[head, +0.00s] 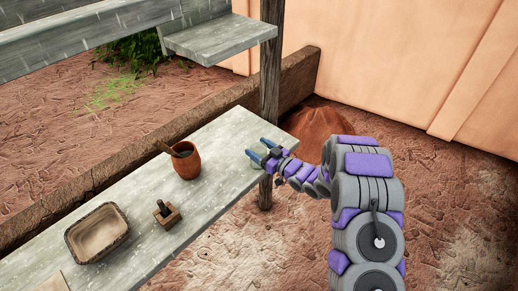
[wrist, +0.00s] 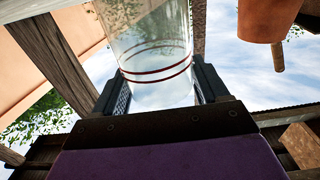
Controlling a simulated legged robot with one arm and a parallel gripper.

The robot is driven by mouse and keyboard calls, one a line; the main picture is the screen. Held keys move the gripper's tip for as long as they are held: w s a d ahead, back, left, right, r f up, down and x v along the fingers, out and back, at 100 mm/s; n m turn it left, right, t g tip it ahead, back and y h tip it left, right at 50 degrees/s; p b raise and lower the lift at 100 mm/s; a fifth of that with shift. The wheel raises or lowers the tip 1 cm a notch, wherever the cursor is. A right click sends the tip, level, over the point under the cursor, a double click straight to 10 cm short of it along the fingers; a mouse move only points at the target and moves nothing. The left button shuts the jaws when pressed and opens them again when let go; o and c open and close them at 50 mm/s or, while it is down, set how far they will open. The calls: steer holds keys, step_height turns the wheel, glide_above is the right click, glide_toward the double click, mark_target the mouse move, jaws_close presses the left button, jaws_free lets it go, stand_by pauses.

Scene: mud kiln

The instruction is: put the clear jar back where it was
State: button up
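The clear jar (wrist: 158,50) is see-through glass with dark red rings. In the wrist view it stands between my gripper's two dark fingers and fills the gap, with no clear space at either side. My gripper (wrist: 160,92) appears shut on it. In the head view my gripper (head: 262,151) is at the right end of the grey wooden table (head: 215,150), fingers spread and pointing left. The jar is hard to make out there, and I cannot tell whether it touches the tabletop.
A brown clay cup (head: 186,163) with a stick in it stands left of my gripper. A small wooden block with a dark handle (head: 167,214) and a shallow wooden bowl (head: 97,232) are nearer.

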steer(key=shift+o, duration=1.2)
steer(key=shift+d, duration=0.1)
steer(key=shift+r, duration=0.1)
steer(key=p+v, duration=0.2)
steer(key=v, duration=1)
